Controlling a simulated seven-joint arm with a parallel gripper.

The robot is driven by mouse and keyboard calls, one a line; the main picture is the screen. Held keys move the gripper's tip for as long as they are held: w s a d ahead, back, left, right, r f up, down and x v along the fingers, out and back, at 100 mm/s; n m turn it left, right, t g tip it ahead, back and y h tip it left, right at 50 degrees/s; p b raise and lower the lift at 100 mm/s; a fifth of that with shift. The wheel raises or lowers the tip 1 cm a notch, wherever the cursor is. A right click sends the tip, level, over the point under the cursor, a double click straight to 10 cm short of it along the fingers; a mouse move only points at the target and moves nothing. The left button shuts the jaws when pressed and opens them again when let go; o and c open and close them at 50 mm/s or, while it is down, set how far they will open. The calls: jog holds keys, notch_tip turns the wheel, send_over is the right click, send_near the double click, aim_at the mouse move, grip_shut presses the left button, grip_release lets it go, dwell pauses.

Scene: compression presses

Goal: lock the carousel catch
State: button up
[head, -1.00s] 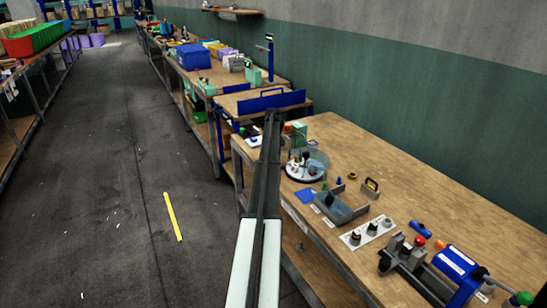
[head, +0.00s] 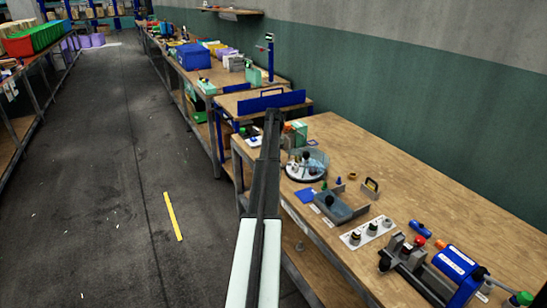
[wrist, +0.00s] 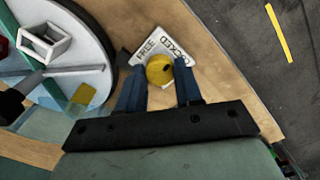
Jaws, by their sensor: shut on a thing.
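The carousel (head: 306,172) is a round, pale turntable with a clear cover on the near left of the bench; its disc (wrist: 88,52) fills the left of the wrist view. The catch is a round yellow knob (wrist: 160,71) beside the disc, on a white label plate (wrist: 163,45) reading FREE and LOCKED. A dark pointer (wrist: 123,59) sticks out at its left, near the FREE end. My gripper (wrist: 164,77) has its blue fingers shut on the knob from both sides. In the head view my arm hides the catch and fingers.
A white square frame (wrist: 45,43) and a yellow patch (wrist: 84,94) are on the disc. The bench edge and floor lie to the right in the wrist view. A grey tray (head: 340,207) and a blue machine (head: 458,270) stand further along the bench.

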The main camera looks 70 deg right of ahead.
jog(key=shift+m, duration=0.9)
jog(key=o, duration=1)
jog(key=shift+o, duration=0.2)
notch_tip(320, 180, up, 14)
jog(key=shift+f, duration=0.1)
